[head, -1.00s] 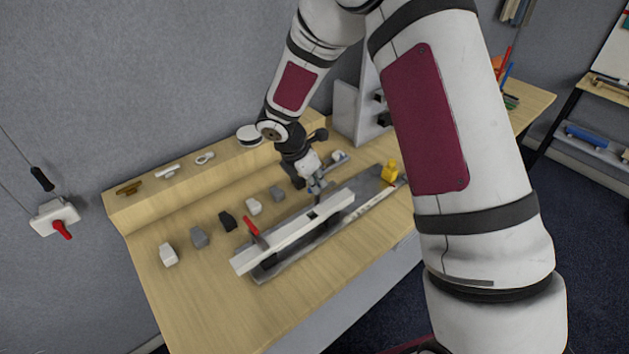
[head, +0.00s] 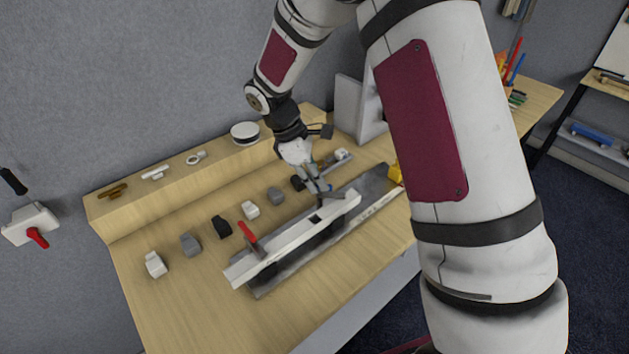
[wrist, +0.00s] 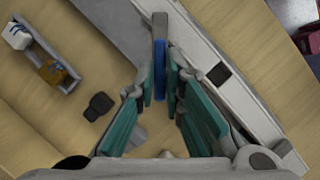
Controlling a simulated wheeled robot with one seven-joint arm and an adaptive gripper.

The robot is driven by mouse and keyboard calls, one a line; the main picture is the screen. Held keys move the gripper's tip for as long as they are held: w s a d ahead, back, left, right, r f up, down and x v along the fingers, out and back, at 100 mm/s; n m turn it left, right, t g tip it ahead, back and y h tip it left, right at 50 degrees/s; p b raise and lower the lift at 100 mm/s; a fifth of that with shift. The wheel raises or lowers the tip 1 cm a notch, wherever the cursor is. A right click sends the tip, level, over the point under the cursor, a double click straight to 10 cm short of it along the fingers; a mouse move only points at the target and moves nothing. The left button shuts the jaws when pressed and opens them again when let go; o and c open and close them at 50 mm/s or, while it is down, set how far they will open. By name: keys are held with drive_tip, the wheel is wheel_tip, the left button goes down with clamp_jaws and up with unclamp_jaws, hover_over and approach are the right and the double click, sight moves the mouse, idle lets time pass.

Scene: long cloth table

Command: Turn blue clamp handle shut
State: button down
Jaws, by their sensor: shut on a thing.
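The blue clamp handle (wrist: 160,69) is a narrow upright bar in the wrist view, with a grey part at its far end. My gripper (wrist: 160,88) has its teal fingers on both sides of it, shut on it. In the head view, my gripper (head: 321,190) is down at the far part of a long white beam (head: 292,238), and its fingers mostly hide the blue handle there. A red handle (head: 247,233) stands up at the near-left part of the beam.
A grey plate (head: 285,275) lies under the beam. Several grey, black and white blocks (head: 190,244) stand in a row left of the beam. A raised wooden ledge (head: 130,215) holds small parts along the wall. A yellow thing (head: 396,173) is partly hidden by my arm.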

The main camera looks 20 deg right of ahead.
drive_tip(key=m, duration=0.1)
drive_tip(key=m+g+b, duration=0.1)
drive_tip(key=m, duration=0.1)
drive_tip(key=m+y+b, duration=0.1)
drive_tip(key=shift+w+m, duration=0.25)
drive_tip(key=shift+m, duration=0.05)
drive_tip(key=m+g+y+b, duration=0.1)
drive_tip(key=m, duration=0.3)
drive_tip(key=shift+d, duration=0.2)
drive_tip(key=shift+m+y, duration=0.3)
drive_tip(key=c, duration=1.7)
unclamp_jaws()
drive_tip(key=shift+r, duration=0.1)
drive_tip(key=shift+w+v, duration=0.1)
drive_tip(key=shift+v, duration=2.85)
drive_tip(key=shift+w+v, duration=0.15)
drive_tip(key=shift+v, duration=2.8)
